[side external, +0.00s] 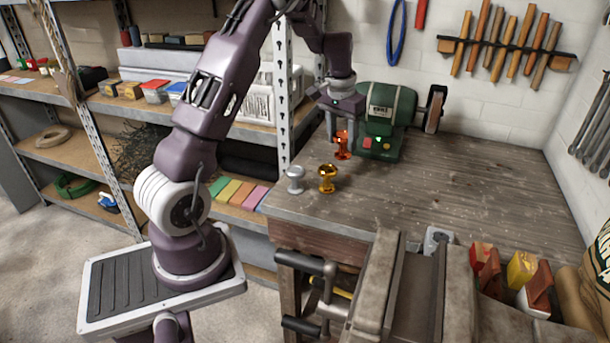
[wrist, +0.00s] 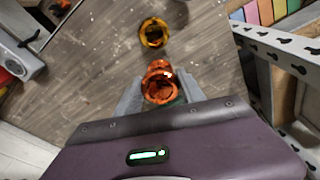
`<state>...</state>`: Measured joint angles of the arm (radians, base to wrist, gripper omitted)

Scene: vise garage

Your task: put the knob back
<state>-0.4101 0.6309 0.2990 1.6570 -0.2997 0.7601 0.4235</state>
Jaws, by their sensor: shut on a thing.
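A shiny orange knob (side external: 342,152) is at the back left of the wooden bench, in front of the green grinder. My gripper (side external: 339,133) points down over it and is shut on its upper part; whether its base touches the bench I cannot tell. In the wrist view the orange knob (wrist: 160,88) sits between my fingers. A gold knob (side external: 327,178) stands upright on the bench just in front, and it also shows in the wrist view (wrist: 153,33). A silver knob (side external: 295,179) stands left of it, near the bench's left edge.
The green grinder (side external: 388,118) stands close to the right of my gripper. A metal shelf post (side external: 283,95) rises just left of the bench. A vise (side external: 375,285) is at the front edge. The bench top (side external: 460,175) to the right is clear.

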